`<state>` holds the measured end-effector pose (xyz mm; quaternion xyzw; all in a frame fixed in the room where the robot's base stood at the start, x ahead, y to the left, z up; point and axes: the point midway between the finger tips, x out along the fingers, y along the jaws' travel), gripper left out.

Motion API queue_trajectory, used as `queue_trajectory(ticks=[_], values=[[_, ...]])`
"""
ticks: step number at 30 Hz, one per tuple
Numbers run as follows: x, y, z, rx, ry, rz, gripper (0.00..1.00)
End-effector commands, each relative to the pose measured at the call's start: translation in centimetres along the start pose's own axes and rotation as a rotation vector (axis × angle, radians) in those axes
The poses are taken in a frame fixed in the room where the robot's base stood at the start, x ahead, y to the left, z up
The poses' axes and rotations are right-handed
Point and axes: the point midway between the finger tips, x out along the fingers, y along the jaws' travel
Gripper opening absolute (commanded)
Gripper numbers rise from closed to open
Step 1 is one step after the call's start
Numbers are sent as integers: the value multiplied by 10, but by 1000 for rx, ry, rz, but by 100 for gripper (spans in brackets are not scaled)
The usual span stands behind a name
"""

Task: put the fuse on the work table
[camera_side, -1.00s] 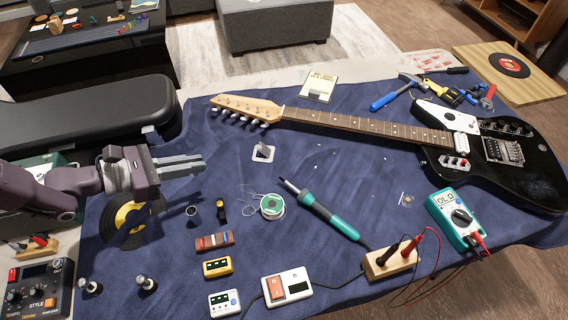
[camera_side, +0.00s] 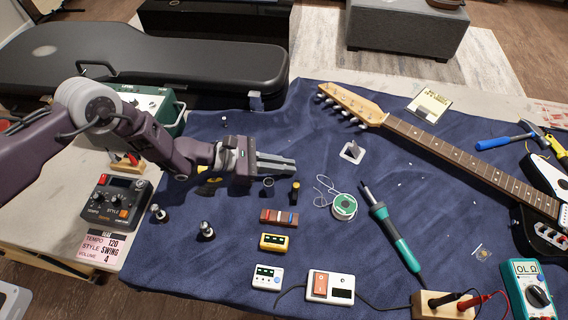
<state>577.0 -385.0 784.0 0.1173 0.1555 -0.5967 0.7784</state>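My gripper (camera_side: 294,167) is above the left part of the blue cloth-covered work table (camera_side: 310,108), pointing right. Its two fingers lie close together, seen edge-on, and I see nothing held between them. I cannot make out a fuse for certain. Tiny pale bits (camera_side: 398,184) lie on the cloth beside the guitar neck, too small to identify. A small clear packet (camera_side: 481,254) lies near the multimeter (camera_side: 531,290). A dark ring-like piece (camera_side: 268,183) and a black-and-yellow cylinder (camera_side: 295,192) are just below the fingers in the picture.
A solder spool (camera_side: 343,206) and a soldering iron (camera_side: 390,228) lie right of my gripper. Small boxes (camera_side: 274,242) sit in front. The guitar neck (camera_side: 465,166) crosses the right side. A black case (camera_side: 170,68) is behind. Cloth between spool and case is mostly clear.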

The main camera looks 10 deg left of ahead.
Motion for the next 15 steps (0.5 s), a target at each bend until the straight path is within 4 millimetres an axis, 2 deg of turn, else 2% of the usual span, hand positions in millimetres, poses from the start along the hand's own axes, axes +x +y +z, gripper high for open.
queue_trajectory(ticks=[1,3,13,15], values=[[0,0,0,0,0,0,17],[0,0,0,0,0,0,30],[-1,0,2,0,0,0,30],[-8,1,2,-2,1,1,30]])
